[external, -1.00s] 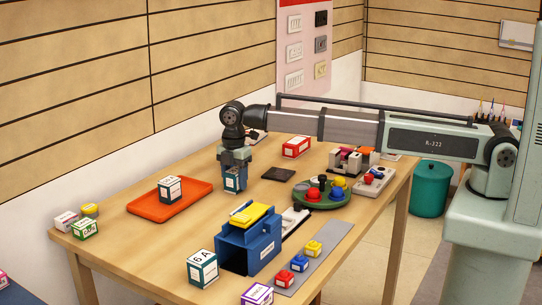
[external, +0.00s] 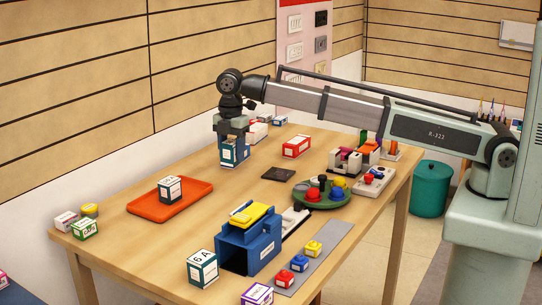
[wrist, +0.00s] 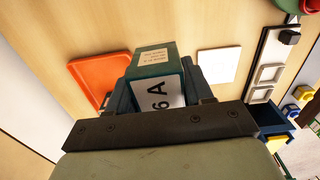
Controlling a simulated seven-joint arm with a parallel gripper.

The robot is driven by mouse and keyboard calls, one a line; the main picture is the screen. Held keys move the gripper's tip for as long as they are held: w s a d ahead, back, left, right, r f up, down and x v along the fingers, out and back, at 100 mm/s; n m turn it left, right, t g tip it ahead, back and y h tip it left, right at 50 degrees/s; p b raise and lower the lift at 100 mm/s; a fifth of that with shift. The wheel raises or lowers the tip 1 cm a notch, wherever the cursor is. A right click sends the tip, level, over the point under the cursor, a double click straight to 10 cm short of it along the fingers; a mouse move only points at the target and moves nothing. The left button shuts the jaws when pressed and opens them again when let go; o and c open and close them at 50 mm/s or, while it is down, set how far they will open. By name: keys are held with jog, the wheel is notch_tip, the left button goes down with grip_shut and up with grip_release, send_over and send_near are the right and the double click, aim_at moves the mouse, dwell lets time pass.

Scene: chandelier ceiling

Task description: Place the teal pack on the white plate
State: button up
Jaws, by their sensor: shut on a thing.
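My gripper (external: 234,140) is shut on the teal pack (external: 230,155) and holds it up over the far left part of the table. In the wrist view the teal pack (wrist: 152,62) sits between the fingers, with a white "6 A" label facing the camera. A flat pale square, matching the white plate (wrist: 218,64), lies empty on the table in the wrist view. In the external view a flat square (external: 278,174) right of the pack looks dark; I cannot tell whether it is the same thing. The pack is apart from both.
An orange tray (external: 150,207) holding a dark box is at left. A blue box (external: 247,250) with a yellow top and another "6 A" pack (external: 203,269) stand in front. A red box (external: 296,146) and a round green tray (external: 328,203) are to the right.

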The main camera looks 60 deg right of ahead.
jog(key=shift+s+a, duration=3.9)
jog(key=shift+s, duration=1.75)
jog(key=shift+f, duration=4.5)
jog(key=shift+f, duration=0.1)
jog(key=o, duration=1)
jog(key=shift+o, duration=0.2)
notch_tip(320, 180, up, 12)
